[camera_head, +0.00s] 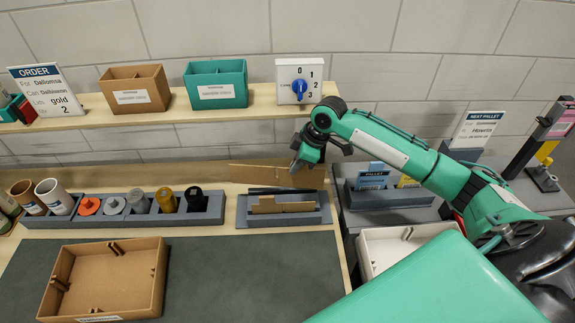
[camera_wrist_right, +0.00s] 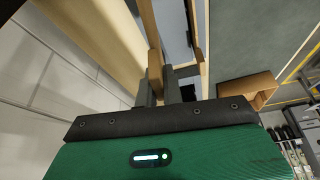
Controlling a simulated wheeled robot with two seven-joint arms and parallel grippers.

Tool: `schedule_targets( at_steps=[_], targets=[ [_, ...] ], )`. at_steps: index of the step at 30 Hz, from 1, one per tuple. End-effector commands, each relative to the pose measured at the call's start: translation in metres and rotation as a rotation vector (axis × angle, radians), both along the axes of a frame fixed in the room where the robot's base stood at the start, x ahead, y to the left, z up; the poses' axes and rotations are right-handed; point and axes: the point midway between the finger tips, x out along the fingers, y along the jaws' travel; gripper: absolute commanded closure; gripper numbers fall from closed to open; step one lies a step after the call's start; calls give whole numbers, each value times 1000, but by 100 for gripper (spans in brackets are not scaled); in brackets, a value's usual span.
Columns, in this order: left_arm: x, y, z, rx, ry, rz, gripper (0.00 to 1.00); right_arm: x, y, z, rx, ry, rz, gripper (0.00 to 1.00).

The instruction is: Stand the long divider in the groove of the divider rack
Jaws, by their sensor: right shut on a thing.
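The long tan divider (camera_head: 262,175) is held on edge, lengthwise, just behind and apparently above the grey divider rack (camera_head: 244,217). I cannot tell whether its lower edge touches the rack. My right gripper (camera_head: 297,168) is shut on it near its right part, reaching in from the right. In the right wrist view, the divider (camera_wrist_right: 155,62) runs between the two grey fingers of the right gripper (camera_wrist_right: 159,88). Shorter tan dividers (camera_head: 270,205) stand in the front of the rack. My left gripper is not in view.
A tan tray (camera_head: 100,280) lies on the dark mat (camera_head: 240,280), whose right part is clear. A shelf (camera_head: 200,114) with two bins runs behind. A white tray (camera_head: 385,250) is at right.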

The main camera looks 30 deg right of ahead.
Motion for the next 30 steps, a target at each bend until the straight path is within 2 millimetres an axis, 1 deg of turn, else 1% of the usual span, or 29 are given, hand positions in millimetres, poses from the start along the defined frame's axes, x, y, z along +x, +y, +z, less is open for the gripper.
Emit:
schedule_targets(
  at_steps=[3, 9, 23, 30],
  targets=[
    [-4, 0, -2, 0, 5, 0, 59, 2, -11, -5, 0, 1, 63, 100],
    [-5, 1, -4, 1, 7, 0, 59, 3, -19, -9, -1, 1, 130, 100],
    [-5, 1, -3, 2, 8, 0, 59, 3, -21, -9, -1, 1, 145, 100],
    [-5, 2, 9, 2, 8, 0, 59, 3, -21, -6, 1, 0, 145, 100]
  ],
)
